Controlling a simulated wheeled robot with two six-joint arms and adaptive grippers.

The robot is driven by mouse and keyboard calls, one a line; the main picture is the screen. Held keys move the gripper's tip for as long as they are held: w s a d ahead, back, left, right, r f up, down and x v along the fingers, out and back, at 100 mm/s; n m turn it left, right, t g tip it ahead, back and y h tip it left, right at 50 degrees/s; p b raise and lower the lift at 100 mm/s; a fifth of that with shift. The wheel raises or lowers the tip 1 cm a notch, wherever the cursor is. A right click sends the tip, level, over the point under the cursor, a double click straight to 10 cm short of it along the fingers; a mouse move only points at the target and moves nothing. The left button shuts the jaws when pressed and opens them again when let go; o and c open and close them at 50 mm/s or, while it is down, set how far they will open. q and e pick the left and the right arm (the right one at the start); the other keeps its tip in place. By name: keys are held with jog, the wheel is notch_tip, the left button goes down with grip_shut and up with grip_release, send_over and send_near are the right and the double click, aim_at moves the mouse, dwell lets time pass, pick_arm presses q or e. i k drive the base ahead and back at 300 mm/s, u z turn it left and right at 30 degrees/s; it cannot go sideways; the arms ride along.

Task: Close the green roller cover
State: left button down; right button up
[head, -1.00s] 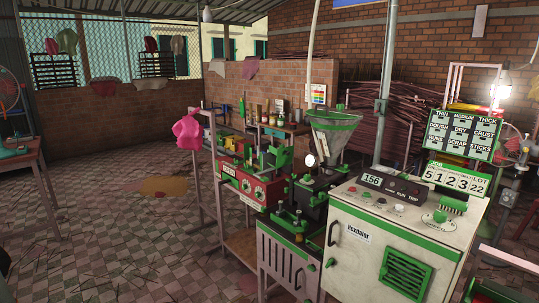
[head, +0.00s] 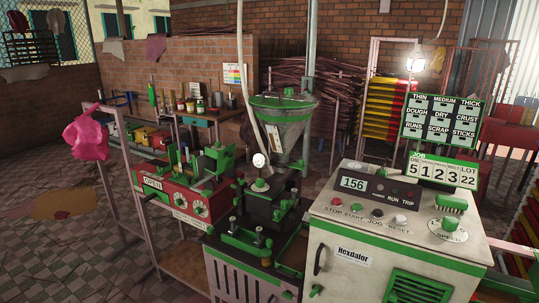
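A red machine (head: 150,195) with a white sign reading OPEN and two dials stands left of centre. Green parts sit on top of it, among them an upraised green piece (head: 221,158) at its right end. This may be the green roller cover, but it is too small to be sure. A dark extruder (head: 268,205) with green fittings and a grey, green-rimmed hopper (head: 284,120) stands just right of it. Neither of my grippers is in view.
A white control cabinet (head: 330,225) with buttons and a display reading 156 fills the front right. A green label board (head: 442,128) stands behind it. A pink cloth (head: 87,135) hangs on a post at left. The tiled floor at left is mostly open.

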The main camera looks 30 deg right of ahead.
aim_at(225, 157)
jog(key=z, duration=0.75)
jog(key=i, duration=0.75)
jog(key=z, duration=0.8)
